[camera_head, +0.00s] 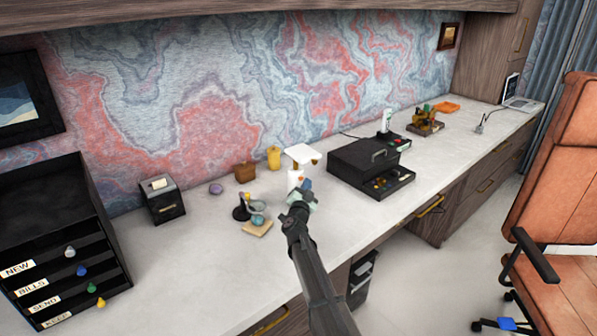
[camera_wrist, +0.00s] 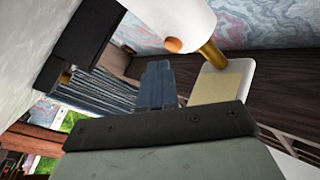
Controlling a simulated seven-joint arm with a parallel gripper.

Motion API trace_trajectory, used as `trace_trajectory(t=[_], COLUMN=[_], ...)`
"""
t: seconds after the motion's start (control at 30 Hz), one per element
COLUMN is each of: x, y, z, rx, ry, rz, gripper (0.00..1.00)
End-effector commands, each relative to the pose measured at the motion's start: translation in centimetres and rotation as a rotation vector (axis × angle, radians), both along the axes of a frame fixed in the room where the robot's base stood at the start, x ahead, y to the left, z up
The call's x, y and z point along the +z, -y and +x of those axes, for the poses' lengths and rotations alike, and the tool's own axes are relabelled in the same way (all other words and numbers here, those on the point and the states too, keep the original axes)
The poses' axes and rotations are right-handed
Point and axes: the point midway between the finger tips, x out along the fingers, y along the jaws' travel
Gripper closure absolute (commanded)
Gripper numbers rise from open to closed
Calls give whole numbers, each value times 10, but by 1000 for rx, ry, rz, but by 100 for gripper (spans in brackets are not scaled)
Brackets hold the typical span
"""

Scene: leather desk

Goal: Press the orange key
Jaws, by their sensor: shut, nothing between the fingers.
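A small round orange key (camera_wrist: 173,45) sits on a white rounded body (camera_wrist: 165,18) at the top of the wrist view. In the head view, the orange key (camera_head: 301,179) is a tiny spot on the white device (camera_head: 293,181), which stands on the desk with a flat white top (camera_head: 300,153) above. My gripper (camera_head: 305,186) is right beside the device, partly covering it. In the wrist view, its blue-grey fingers (camera_wrist: 156,75) are together and empty, below and left of the orange key. A gap shows in the picture between fingertips and key; contact is not visible.
A gold post (camera_wrist: 212,54) and a white panel with a cream face (camera_wrist: 222,82) stand right of the key. A black box with an open drawer (camera_head: 392,185) is to the right. The front-left desk (camera_head: 190,265) is clear.

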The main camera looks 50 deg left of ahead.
Motion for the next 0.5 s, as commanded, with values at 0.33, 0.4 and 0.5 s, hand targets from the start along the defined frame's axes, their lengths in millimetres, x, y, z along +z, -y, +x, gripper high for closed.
trace_trajectory(t=[0.33, 0.4, 0.5], x=[0, 0, 0], y=[13, 19, 27], z=[-2, -2, -3], rx=[0, 0, 0], ry=[0, 1, 1], rz=[0, -1, -1], gripper=[100, 100, 100])
